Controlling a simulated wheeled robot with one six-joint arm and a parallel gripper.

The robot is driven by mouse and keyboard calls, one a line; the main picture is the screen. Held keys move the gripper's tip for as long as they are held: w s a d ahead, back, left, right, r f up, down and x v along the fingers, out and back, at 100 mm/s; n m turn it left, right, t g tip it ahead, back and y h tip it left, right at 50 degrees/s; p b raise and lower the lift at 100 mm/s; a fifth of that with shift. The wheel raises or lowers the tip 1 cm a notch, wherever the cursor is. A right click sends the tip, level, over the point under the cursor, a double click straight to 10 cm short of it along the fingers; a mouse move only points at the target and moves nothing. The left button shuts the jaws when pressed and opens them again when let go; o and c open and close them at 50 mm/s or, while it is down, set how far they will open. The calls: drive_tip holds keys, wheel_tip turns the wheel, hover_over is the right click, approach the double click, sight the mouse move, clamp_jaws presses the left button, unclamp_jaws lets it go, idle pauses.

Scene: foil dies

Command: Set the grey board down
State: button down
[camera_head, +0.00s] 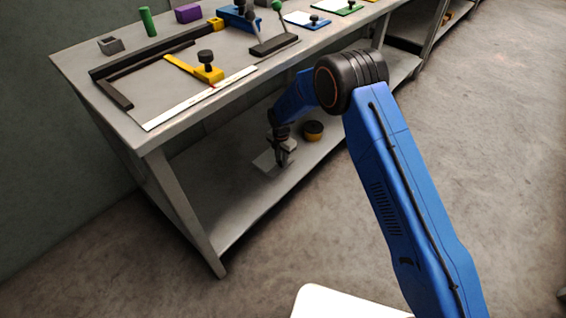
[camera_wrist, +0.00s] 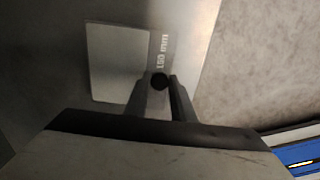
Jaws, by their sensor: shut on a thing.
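The grey board (camera_head: 267,162) is low over the lower shelf of the bench in the head view, flat or nearly so. I cannot tell whether it touches the shelf. The board's outer edges blend into the grey shelf in the wrist view.
The lower shelf (camera_head: 225,200) has free room left of the board. A round yellow-and-black object (camera_head: 313,130) stands on it right of my gripper. The bench top (camera_head: 135,68) above holds a yellow die (camera_head: 208,73), a ruler (camera_head: 200,97) and several other items.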

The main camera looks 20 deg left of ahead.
drive_tip(key=shift+f, duration=1.85)
drive_tip(key=c, duration=1.5)
unclamp_jaws()
drive_tip(key=shift+r, duration=0.1)
